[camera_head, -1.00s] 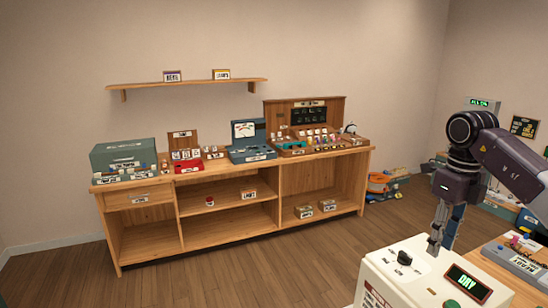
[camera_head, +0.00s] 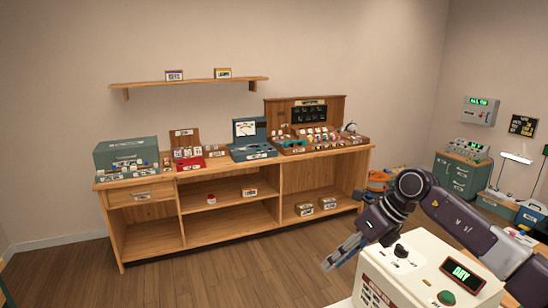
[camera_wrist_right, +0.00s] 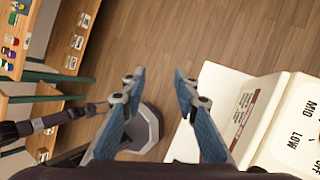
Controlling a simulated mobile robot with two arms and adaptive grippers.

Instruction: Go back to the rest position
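My right gripper (camera_head: 345,252) hangs in the air just left of a cream machine (camera_head: 385,262), angled down and to the left. Its two blue fingers are apart with nothing between them in the right wrist view (camera_wrist_right: 158,78). The machine has a black dial (camera_head: 401,252), a display (camera_head: 462,274) reading "DRY" and a green button (camera_head: 446,297). In the right wrist view its dial labels "MID", "LOW" and "OFF" show at the right. A dark arm, which seems to be my left one, enters at the left of that view; its gripper (camera_wrist_right: 97,108) is too small to read.
A wooden shelf unit (camera_head: 150,220) with several boxes and tool cases stands at the back wall. A wall shelf (camera_head: 190,82) hangs above it. A green cabinet (camera_head: 458,176) and a side table with a lamp are at the right. The floor (camera_head: 230,275) in front is clear.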

